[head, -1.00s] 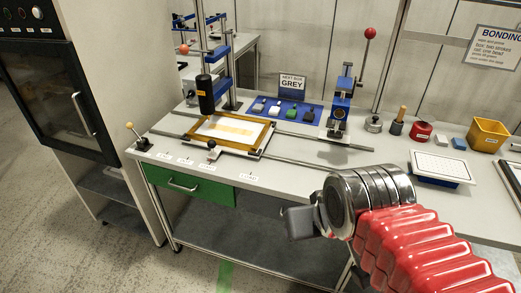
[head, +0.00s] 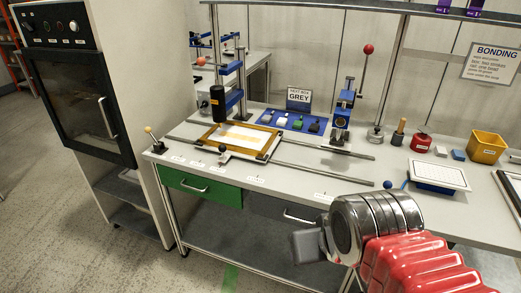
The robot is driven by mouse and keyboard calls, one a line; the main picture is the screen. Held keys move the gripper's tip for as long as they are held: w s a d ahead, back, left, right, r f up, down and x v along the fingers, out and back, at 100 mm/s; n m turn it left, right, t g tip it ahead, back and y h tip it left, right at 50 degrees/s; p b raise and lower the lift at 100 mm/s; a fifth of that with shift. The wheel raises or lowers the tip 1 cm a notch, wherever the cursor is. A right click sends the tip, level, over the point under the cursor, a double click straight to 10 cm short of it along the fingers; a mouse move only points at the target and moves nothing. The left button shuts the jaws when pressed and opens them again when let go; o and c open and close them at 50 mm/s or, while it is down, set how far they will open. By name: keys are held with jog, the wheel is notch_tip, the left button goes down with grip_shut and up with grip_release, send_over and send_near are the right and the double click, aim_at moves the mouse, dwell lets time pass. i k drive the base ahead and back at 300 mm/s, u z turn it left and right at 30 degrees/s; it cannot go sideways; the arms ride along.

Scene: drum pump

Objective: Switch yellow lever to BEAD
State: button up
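A small lever with a yellow knob (head: 148,130) stands on the left front corner of the bench, in the head view. Its stem tilts up and to the left from a dark base. Small white labels (head: 178,159) run along the bench's front edge to its right; their print is too small to read, so I cannot tell which says BEAD. My gripper (head: 306,246) is in front of the bench, lower right of centre, far from the yellow lever. It shows as a grey block at the end of my arm; its finger gap cannot be made out.
A framed board (head: 240,138) lies under a black cylinder (head: 217,103) on a blue press column. Rails (head: 320,172) run across the bench. An oven cabinet (head: 82,100) stands left. The floor at left is clear.

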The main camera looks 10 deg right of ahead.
aim_at(148, 129)
jog(key=k, duration=1.35)
jog(key=u, duration=0.55)
jog(key=i, duration=0.8)
jog(key=u, duration=1.15)
jog(key=i, duration=1.4)
jog(key=u, duration=0.15)
